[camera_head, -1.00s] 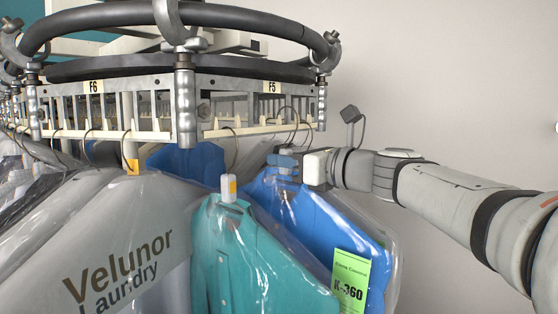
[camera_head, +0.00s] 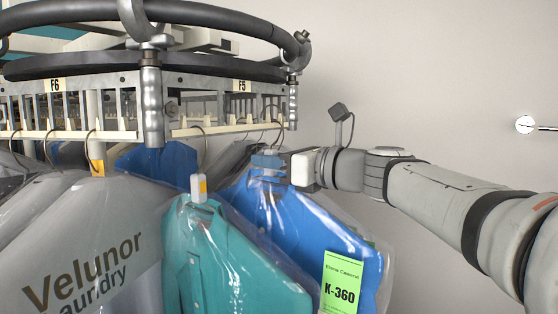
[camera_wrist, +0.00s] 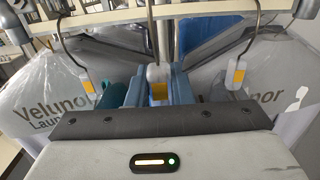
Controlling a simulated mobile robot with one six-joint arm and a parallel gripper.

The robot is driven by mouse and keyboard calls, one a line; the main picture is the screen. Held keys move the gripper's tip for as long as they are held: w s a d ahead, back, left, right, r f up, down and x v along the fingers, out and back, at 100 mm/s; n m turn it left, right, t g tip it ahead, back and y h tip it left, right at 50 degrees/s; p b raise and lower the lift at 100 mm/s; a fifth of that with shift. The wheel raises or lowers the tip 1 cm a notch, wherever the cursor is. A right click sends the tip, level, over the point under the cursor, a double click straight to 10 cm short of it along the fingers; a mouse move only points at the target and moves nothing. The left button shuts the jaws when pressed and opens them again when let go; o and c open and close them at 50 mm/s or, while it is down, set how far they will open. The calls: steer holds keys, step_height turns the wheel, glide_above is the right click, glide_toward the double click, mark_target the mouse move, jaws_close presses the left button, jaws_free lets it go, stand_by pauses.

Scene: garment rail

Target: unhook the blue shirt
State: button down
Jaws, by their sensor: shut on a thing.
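My gripper (camera_head: 268,163) is shut at the shirt's hanger neck, just above the collar. In the wrist view, my gripper (camera_wrist: 158,95) has its blue jaws on either side of a white and orange hanger neck piece (camera_wrist: 159,82). The hanger hook rises from there towards the slotted rail (camera_head: 215,128); I cannot tell whether it still touches the rail.
A teal shirt (camera_head: 225,255) hangs close on the left, partly in front of the blue one. A grey Velunor Laundry cover (camera_head: 90,240) hangs farther left. Another blue garment (camera_head: 160,165) is behind.

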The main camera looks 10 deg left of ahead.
steer(key=v, duration=1.7)
steer(key=shift+d+b, duration=0.1)
steer(key=shift+b, duration=0.25)
steer(key=p+v, duration=0.3)
steer(key=v, duration=1.4)
steer(key=shift+d+p, duration=0.3)
steer(key=shift+p, duration=0.05)
steer(key=shift+s+f, duration=0.1)
steer(key=shift+s, duration=0.05)
